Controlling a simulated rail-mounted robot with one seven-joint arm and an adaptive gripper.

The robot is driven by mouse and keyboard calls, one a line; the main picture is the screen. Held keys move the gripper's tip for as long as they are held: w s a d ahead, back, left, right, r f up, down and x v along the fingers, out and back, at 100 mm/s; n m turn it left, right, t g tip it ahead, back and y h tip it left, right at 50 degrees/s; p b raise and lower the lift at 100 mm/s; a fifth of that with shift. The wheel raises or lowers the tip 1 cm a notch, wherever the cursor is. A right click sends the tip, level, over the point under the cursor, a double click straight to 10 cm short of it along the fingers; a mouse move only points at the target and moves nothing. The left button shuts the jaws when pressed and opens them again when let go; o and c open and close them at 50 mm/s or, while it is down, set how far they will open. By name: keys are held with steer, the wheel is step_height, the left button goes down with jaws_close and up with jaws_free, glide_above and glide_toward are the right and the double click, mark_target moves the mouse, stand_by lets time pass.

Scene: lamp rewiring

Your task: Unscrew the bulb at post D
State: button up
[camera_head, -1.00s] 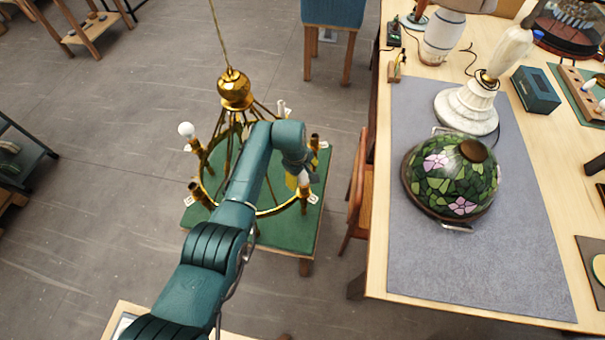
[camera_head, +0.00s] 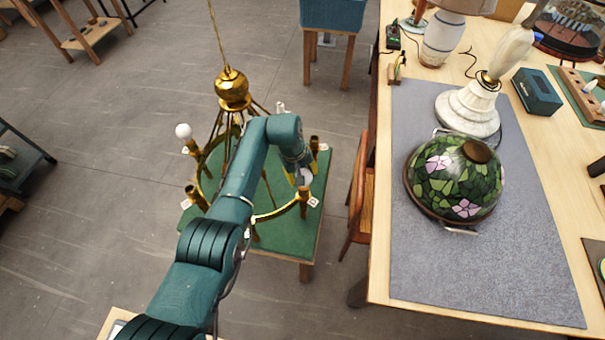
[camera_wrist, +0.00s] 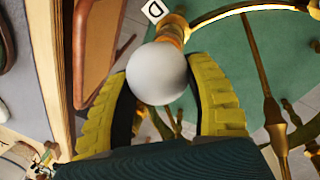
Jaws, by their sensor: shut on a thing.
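The brass chandelier (camera_head: 233,92) hangs over a green-topped table, with arms around its ring. In the wrist view a white round bulb (camera_wrist: 158,73) sits at the end of a brass holder (camera_wrist: 172,30), beside a white tag marked D (camera_wrist: 154,10). My gripper (camera_wrist: 165,100) has its yellow ribbed fingers on both sides of this bulb and is shut on it. The bulb is still in line with the holder; I cannot tell how far it is screwed in. In the head view my wrist largely hides the fingers.
Another white bulb (camera_head: 183,131) stands on the chandelier's left arm. The green table (camera_head: 285,240) lies below the ring. A wooden chair (camera_head: 357,205) and a workbench with a grey mat (camera_head: 480,275) and a stained-glass shade (camera_head: 455,180) stand to the right.

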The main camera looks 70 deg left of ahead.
steer(key=shift+s+d+r+n+p, duration=0.1)
steer(key=shift+r+n+p, duration=0.2)
steer(key=shift+n+p, duration=1.1)
steer(key=shift+n, duration=0.1)
steer(key=shift+n+y+p, duration=0.4)
steer(key=shift+n, duration=0.6)
steer(key=shift+s+f+n+g, duration=0.1)
steer(key=shift+f+n+g, duration=0.2)
steer(key=shift+n, duration=0.1)
steer(key=shift+r+p, duration=2.2)
steer(key=shift+r, duration=0.45)
steer(key=shift+f, duration=0.15)
